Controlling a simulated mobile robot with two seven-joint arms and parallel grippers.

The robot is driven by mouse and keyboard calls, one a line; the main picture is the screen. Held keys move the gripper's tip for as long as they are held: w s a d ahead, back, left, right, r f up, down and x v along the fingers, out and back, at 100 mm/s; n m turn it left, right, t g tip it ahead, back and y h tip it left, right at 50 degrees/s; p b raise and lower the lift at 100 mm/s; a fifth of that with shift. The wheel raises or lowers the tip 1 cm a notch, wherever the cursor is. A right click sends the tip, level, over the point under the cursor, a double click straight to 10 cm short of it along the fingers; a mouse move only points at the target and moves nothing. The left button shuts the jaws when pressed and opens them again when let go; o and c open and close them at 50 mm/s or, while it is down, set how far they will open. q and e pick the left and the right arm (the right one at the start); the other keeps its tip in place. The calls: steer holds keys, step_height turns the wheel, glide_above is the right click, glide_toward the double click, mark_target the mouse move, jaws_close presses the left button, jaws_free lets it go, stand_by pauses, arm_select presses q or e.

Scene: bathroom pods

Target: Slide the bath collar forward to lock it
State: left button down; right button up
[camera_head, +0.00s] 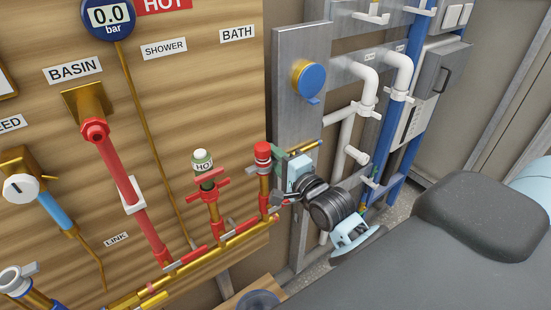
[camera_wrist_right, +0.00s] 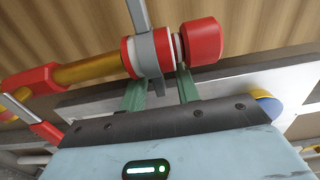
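The bath fitting is a brass pipe with a red cap (camera_head: 262,150), below the BATH label (camera_head: 237,34). In the right wrist view it lies sideways, with the red cap (camera_wrist_right: 203,41) at the right and a red-and-white collar (camera_wrist_right: 128,56) left of it. A grey strap (camera_wrist_right: 150,55) wraps the collar and has a tab pointing down. My right gripper (camera_wrist_right: 163,83) has its green fingers apart, one on each side of the tab. A gap shows at the right finger; contact at the left is unclear. My left gripper is out of view.
A red-handled valve with a green HOT top (camera_head: 205,170) stands left of the bath fitting. A red basin pipe (camera_head: 125,180) is further left. A metal panel with a blue-and-yellow knob (camera_head: 308,78) and white pipes (camera_head: 365,90) is close on the right.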

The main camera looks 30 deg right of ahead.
steer(key=shift+c, duration=0.4)
jaws_close()
steer(key=shift+r, duration=0.9)
steer(key=shift+o, duration=0.4)
jaws_free()
steer(key=shift+f, duration=0.1)
steer(key=s, duration=0.8)
steer(key=shift+d+b, duration=0.3)
steer(key=shift+b, duration=0.15)
